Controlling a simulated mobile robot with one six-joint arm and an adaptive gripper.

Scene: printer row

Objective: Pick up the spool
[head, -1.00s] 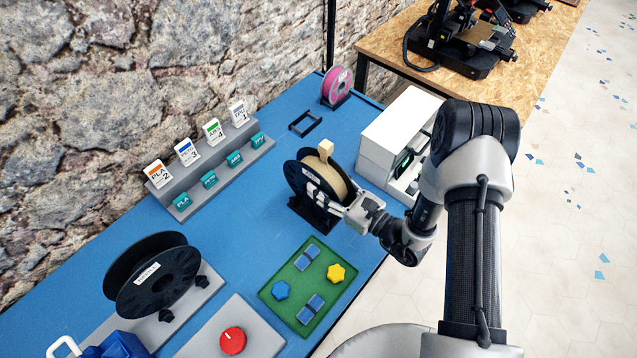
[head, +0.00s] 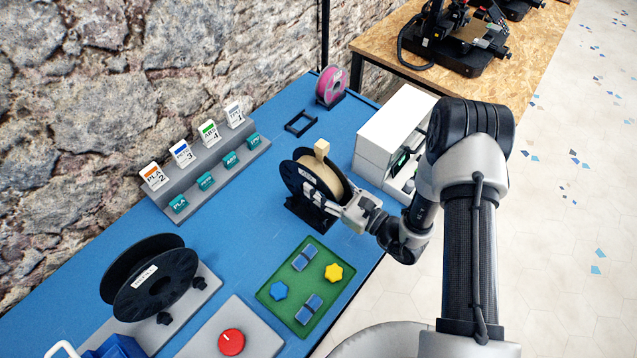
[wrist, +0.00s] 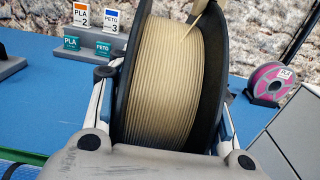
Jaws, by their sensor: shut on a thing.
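The spool (head: 322,177) has black flanges and is wound with tan filament. It stands upright at a black stand (head: 309,216) on the blue table. It fills the middle of the wrist view (wrist: 165,85), with its flanges on either side of the filament. My gripper (head: 333,202) reaches in from the right and is shut on the spool. In the wrist view its fingers lie along the outer sides of the two flanges. The fingertips are hidden behind the spool there. I cannot tell whether the spool is clear of the stand.
A white box-like unit (head: 393,141) stands close right of the spool. A green tray (head: 268,297) with several small parts lies in front. A black spool (head: 150,280) stands front left. A pink spool (head: 332,85) and an empty black stand (head: 301,122) are behind. A grey label rack (head: 215,172) is left.

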